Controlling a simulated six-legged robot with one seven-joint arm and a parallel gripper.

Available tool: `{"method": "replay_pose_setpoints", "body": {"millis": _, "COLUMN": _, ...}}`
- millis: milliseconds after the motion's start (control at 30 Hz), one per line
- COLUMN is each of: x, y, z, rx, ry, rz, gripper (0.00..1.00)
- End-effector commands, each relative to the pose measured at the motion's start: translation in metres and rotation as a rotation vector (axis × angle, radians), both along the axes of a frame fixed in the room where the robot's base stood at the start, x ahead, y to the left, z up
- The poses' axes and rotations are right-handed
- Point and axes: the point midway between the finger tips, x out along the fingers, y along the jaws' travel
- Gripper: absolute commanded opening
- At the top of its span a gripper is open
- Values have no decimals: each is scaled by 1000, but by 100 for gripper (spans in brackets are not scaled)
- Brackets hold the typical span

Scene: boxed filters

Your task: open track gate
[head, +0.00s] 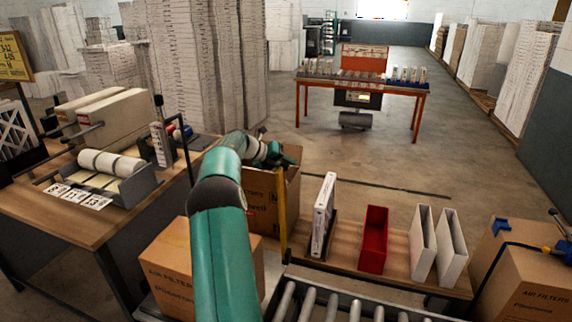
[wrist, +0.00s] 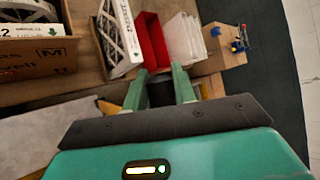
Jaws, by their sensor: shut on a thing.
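A yellow upright bar (head: 282,207), which looks like the track gate, stands at the left end of the roller track (head: 310,300). My gripper (head: 286,155) is at the top of this bar in the head view. In the wrist view, my gripper (wrist: 160,80) has its two green fingers on either side of a dark round piece (wrist: 160,94), shut on it. A bit of yellow (wrist: 109,106) shows to the left of the fingers. My gripper and arm hide part of the bar's top, so how the dark piece joins it cannot be seen.
Beyond the rollers, a wooden shelf (head: 343,268) holds a white boxed filter (head: 323,215), a red bin (head: 374,239) and two white sleeves (head: 421,243). An open carton (head: 259,190) stands behind my gripper.

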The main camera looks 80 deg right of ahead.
Motion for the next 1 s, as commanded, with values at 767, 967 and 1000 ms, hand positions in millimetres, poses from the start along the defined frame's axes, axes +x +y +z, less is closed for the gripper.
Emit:
{"method": "replay_pose_setpoints", "body": {"millis": 767, "x": 24, "y": 15, "z": 20, "rx": -1, "ry": -1, "rz": 2, "gripper": 49}}
{"method": "replay_pose_setpoints", "body": {"millis": 967, "x": 54, "y": 37, "z": 46, "rx": -1, "ry": -1, "rz": 2, "gripper": 49}}
{"method": "replay_pose_setpoints", "body": {"millis": 1000, "x": 60, "y": 42, "z": 50, "rx": -2, "ry": -1, "rz": 3, "gripper": 49}}
